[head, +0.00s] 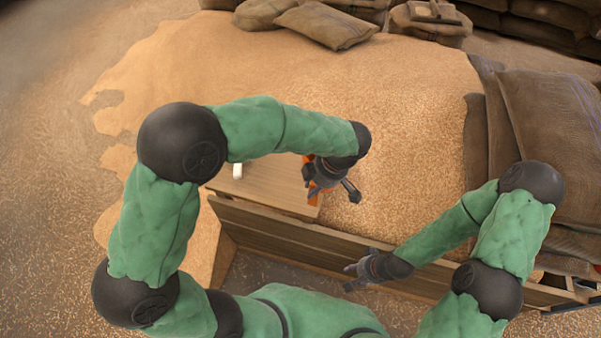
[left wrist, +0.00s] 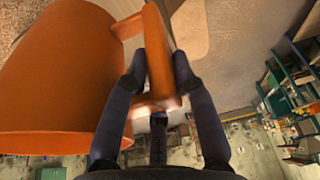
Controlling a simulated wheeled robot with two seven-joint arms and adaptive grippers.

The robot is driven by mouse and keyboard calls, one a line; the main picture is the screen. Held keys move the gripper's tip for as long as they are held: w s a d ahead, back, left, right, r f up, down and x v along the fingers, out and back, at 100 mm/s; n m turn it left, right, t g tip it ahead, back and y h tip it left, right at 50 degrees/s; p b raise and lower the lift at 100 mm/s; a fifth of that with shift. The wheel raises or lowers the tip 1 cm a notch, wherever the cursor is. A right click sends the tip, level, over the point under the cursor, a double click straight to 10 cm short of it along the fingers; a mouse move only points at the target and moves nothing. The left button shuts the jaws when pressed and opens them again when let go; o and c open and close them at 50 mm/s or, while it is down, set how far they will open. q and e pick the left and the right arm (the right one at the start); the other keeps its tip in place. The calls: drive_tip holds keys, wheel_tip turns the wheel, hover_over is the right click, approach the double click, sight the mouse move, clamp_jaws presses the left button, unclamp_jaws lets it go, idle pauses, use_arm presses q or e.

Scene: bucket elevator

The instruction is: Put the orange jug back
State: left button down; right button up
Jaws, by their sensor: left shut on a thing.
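The orange jug (left wrist: 55,85) fills the left of the left wrist view, and its handle (left wrist: 160,60) runs between my fingers. My left gripper (left wrist: 160,68) is shut on that handle. In the head view my left gripper (head: 330,188) hides most of the jug; only small orange patches (head: 314,197) show, at the right end of a wooden board (head: 262,192). I cannot tell whether the jug touches the board. My right gripper (head: 350,277) is in front of the plank wall, apart from the jug; its finger opening is unclear.
A small white object (head: 238,170) is on the board's left part. A long plank wall (head: 300,238) runs in front of a wide grain heap (head: 400,95). Stuffed sacks (head: 550,125) stand at the right, with more sacks (head: 325,25) behind. Open floor lies at the left.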

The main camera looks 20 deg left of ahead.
use_arm(q)
drive_tip(key=s+a+b, duration=0.1)
drive_tip(key=s+a, duration=0.4)
drive_tip(key=w+a+f+b, duration=0.2)
drive_tip(key=w+f, duration=0.4)
drive_tip(key=w+a+f+b, duration=0.2)
drive_tip(key=w+f+b, duration=0.1)
drive_tip(key=w+f, duration=0.4)
drive_tip(key=shift+w+a+f, duration=0.15)
drive_tip(key=shift+a+f, duration=0.05)
drive_tip(key=shift+a, duration=0.15)
drive_tip(key=shift+b, duration=0.3)
